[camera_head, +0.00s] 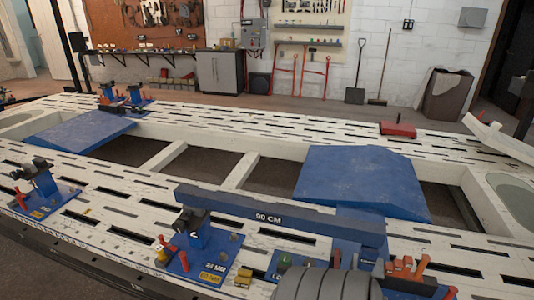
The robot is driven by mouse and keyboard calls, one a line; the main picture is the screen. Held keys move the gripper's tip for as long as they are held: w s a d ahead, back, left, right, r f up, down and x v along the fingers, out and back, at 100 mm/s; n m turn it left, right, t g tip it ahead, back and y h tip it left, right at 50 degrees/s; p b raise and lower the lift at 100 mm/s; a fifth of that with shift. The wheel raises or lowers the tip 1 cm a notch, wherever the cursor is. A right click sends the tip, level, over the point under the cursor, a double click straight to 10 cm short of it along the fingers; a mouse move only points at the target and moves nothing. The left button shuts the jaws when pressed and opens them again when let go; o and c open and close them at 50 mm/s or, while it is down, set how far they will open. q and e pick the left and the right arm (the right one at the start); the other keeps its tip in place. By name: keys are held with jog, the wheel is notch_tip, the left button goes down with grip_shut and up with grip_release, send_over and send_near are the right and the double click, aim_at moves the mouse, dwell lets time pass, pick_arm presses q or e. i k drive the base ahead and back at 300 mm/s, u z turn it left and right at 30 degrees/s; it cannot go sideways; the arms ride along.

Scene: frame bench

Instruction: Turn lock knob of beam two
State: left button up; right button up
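A blue beam (280,217) marked "90 CM" lies across the front of the white slotted frame bench. Its left end is at a blue clamp stand (197,238) with red handles (184,262) and a dark knob-like part. At its right end, a blue block and an orange-red clamp (405,270) show near the bottom edge. More blue stands with red handles are at the left (42,182) and at the back left (125,96). I cannot tell which beam is number two or which part is its lock knob. Neither gripper is in view.
A grey ribbed rounded shape (325,284) hides part of the bench at the bottom. Blue ramp plates (360,180) and (80,132) lie over the frame's openings. A red box (398,130) sits on the far rail. A pale bar (499,139) rises at the right.

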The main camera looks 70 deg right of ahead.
aim_at(285, 258)
jog(key=z, duration=0.35)
jog(key=i, duration=0.95)
jog(key=z, duration=1.4)
jog(key=i, duration=0.6)
jog(key=z, duration=0.5)
